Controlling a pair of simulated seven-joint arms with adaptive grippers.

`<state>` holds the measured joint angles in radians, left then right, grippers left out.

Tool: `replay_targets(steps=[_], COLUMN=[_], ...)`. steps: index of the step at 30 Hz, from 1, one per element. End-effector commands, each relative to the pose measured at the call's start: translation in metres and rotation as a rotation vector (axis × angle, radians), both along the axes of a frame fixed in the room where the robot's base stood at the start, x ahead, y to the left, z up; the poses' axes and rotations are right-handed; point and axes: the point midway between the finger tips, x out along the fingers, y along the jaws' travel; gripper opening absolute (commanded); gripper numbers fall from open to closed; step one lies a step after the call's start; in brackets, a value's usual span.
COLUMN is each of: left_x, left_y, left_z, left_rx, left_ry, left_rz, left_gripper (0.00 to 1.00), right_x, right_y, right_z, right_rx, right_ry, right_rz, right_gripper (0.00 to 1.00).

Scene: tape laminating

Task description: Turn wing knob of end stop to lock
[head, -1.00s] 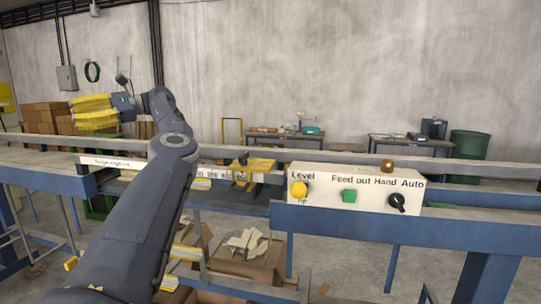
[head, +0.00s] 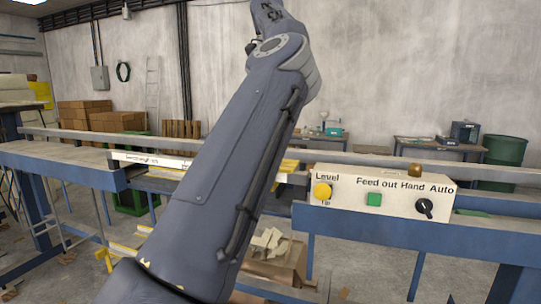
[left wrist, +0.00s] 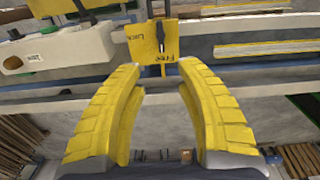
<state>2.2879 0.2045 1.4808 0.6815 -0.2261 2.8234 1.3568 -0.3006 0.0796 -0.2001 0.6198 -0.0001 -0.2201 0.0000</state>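The yellow end stop (left wrist: 145,46) is in the top middle of the left wrist view, with the words Lock and Free on it. Its dark wing knob (left wrist: 161,37) lies upright in the picture, its lower end near the word Free. My left gripper (left wrist: 160,66) has yellow ribbed fingers spread wide, with nothing between them. The end stop is beyond the fingertips, roughly centred between them; I cannot tell the exact gap. In the head view my left arm covers most of the end stop, leaving only a yellow bit (head: 289,165), and that gripper is out of frame. My right gripper is not in view.
A cream control box (head: 382,190) with a yellow button, green button and dark switch stands right of my arm on the blue rail (head: 420,232). It also appears at upper left in the left wrist view (left wrist: 70,48). Cardboard boxes (head: 105,117) stand behind at left.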

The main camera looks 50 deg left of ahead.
Motion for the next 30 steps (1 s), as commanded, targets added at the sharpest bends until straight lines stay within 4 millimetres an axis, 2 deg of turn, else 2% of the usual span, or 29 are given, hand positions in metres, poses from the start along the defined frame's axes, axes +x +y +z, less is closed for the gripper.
replay_targets(steps=[11, 24, 30], left_x=[0.0, -0.001, -0.001], left_y=[0.0, 0.0, 0.0], left_z=[-0.045, -0.119, -0.145], left_rx=[0.002, 0.004, 0.004], left_ry=[0.002, 0.001, 0.001], left_rz=[0.002, 0.001, 0.001], left_gripper=[0.34, 0.34, 0.34], right_x=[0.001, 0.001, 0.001], right_y=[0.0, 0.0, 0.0], right_z=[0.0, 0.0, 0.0], right_rx=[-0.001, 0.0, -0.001], right_ry=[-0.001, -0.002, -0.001], right_rz=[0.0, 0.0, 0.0], right_gripper=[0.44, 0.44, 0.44])
